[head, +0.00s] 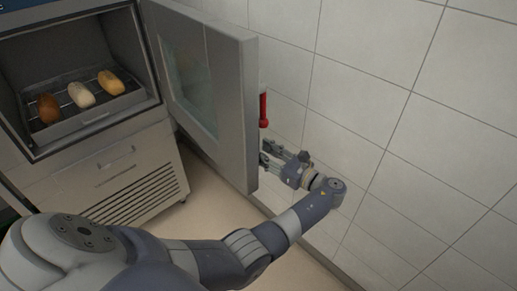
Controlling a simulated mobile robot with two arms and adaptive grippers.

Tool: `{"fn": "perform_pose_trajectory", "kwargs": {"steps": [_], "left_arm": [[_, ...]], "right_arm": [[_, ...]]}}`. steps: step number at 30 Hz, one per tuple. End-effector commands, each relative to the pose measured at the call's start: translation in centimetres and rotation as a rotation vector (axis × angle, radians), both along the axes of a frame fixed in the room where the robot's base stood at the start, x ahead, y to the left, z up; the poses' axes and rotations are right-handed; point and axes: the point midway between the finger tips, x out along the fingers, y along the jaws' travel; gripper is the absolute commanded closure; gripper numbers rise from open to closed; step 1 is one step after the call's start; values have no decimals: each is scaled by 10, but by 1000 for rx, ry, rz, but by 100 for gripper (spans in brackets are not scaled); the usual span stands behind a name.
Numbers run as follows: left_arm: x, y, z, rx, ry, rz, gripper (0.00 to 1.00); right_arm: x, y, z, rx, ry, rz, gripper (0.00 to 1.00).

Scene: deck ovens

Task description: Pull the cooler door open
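The cooler door (233,110) stands wide open in the head view, swung out to the right of the cabinet, with a glass pane on its inner side. A red handle (264,109) shows at the door's far right edge, on its outer side. My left gripper (265,152) is just below the handle, beside the door's edge. Its fingers look spread and empty, and it does not hold the handle. The door's outer face is mostly hidden. My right gripper is out of view.
Inside the open cooler (75,55), a wire rack (64,97) carries three bread-like pieces, brown, pale and yellow. A vented lower panel (130,190) is below. A tiled wall (350,110) stands close to the right of my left gripper. Floor shows below the door.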

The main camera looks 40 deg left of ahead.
Motion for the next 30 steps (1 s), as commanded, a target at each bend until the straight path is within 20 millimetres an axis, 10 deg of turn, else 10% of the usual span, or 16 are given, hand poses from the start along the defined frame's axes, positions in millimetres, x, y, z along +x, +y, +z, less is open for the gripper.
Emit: {"fn": "perform_pose_trajectory", "kwargs": {"steps": [12,30], "left_arm": [[-8,-81,0,-2,2,-4,65],[-9,-91,0,-1,1,-3,65]], "right_arm": [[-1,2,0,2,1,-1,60],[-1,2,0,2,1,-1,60]]}}
